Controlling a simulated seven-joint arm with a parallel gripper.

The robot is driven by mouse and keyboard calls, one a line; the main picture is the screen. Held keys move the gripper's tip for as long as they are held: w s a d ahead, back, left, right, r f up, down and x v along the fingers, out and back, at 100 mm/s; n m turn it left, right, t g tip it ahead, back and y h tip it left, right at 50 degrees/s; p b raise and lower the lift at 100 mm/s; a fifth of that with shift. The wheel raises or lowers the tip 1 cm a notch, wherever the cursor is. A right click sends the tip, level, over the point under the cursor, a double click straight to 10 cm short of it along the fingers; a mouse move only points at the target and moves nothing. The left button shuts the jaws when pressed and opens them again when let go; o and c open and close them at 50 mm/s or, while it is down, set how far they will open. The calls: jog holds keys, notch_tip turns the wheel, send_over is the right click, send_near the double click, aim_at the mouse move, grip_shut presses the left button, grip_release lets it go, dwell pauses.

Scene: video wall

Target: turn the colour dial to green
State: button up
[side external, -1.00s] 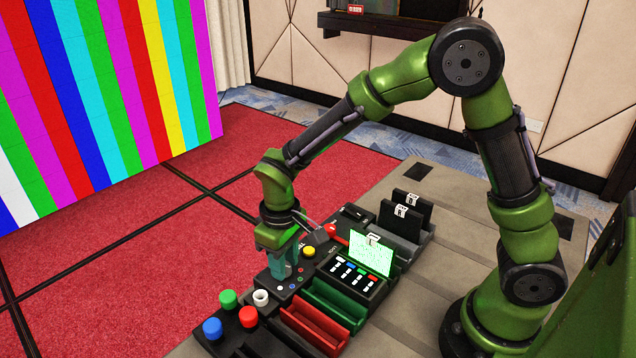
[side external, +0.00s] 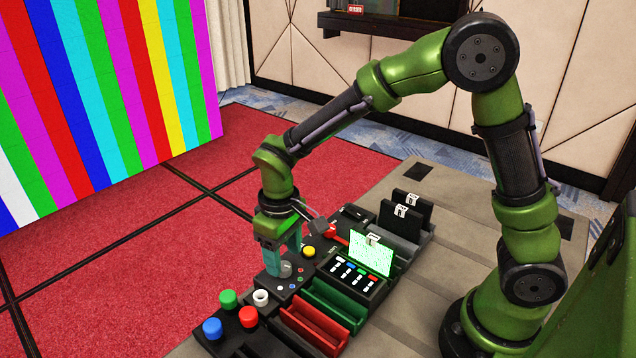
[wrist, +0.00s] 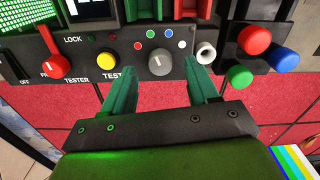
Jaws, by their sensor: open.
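The colour dial is a round grey knob (wrist: 160,62) with a pale pointer mark, on a dark panel; it also shows in the side view (side external: 286,268). Small coloured dots (wrist: 150,33) form an arc along one side of it. Which dot the pointer faces is too small to tell for certain. My gripper (wrist: 160,74) is open, its two green fingers apart on either side of the dial, with visible gaps in the wrist view. In the side view my gripper (side external: 284,256) points down at the panel, just above the dial.
A yellow button (wrist: 107,61) and a red lever (wrist: 56,66) sit beside the dial. On the other side are a white ring-shaped knob (wrist: 206,53) and red, green and blue knobs (side external: 212,327). A lit green screen (side external: 371,255) stands nearby. The video wall (side external: 110,90) shows coloured stripes.

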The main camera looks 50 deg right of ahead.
aim_at(289, 267)
notch_tip(289, 267, up, 15)
jog(key=shift+f, duration=0.2)
jog(key=shift+w, duration=0.1)
jog(key=s+d+r+m+t+y, duration=0.1)
jog(key=s+d+m+t, duration=0.4)
jog(key=s, duration=0.8)
jog(key=d+t+y, duration=0.1)
jog(key=d+t, duration=0.1)
jog(key=d, duration=0.2)
jog(key=shift+s+r+m, duration=0.35)
jog(key=shift+r+m, duration=0.05)
jog(key=shift+d, duration=0.1)
jog(key=shift+c, duration=0.4)
